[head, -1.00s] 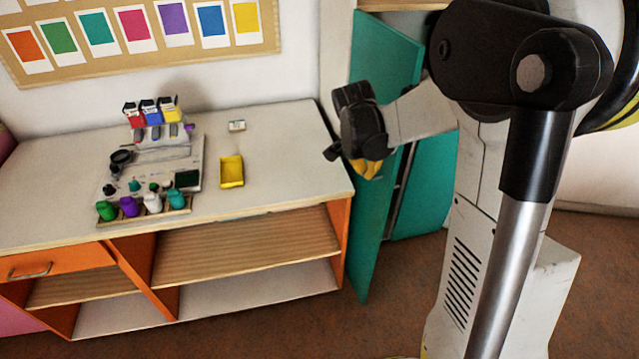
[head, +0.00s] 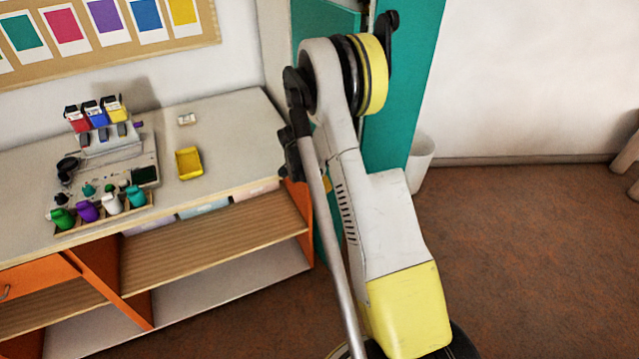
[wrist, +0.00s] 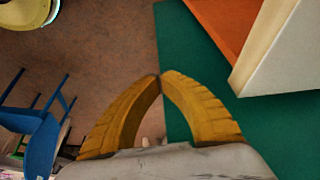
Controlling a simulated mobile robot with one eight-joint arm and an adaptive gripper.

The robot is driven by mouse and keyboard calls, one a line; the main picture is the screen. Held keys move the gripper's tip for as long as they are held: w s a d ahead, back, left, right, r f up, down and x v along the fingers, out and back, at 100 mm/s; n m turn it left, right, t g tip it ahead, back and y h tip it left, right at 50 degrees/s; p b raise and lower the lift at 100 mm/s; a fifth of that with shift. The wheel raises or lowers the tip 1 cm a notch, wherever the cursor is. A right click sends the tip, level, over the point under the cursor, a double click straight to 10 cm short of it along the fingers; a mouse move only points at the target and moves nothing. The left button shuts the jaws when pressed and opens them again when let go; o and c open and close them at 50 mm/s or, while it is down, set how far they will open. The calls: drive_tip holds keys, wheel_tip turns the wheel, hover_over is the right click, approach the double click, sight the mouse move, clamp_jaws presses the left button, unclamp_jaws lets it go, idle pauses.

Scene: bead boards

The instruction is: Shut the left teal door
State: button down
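The left teal door (head: 325,22) stands open beside the right end of the counter in the head view. My arm hides most of its middle, and a lower strip shows beside the shelf. In the wrist view the teal door (wrist: 195,60) fills the middle and right, its edge running behind my fingertips. My gripper (wrist: 160,77) has its two yellow fingers meeting at the tips, with nothing seen between them. Whether they touch the door I cannot tell. In the head view the gripper is mostly hidden behind my arm. Another teal door panel (head: 408,90) stands to the right.
The counter (head: 225,135) holds a bead board with bottles and a yellow tray (head: 188,163). Its orange-sided shelves reach close to the left door. A white bin (head: 420,163) stands by the right panel. Brown floor (head: 530,240) at right is open. A blue chair (wrist: 45,140) shows in the wrist view.

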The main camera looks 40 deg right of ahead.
drive_tip(key=shift+s+d+f+b, duration=0.1)
drive_tip(key=shift+d+f+b, duration=0.1)
drive_tip(key=shift+d, duration=0.5)
drive_tip(key=shift+s+d+f+b, duration=0.1)
drive_tip(key=shift+d+b, duration=0.15)
drive_tip(key=shift+d, duration=0.5)
drive_tip(key=shift+s+d+f+b, duration=0.1)
drive_tip(key=shift+d+b, duration=0.1)
drive_tip(key=shift+d, duration=0.5)
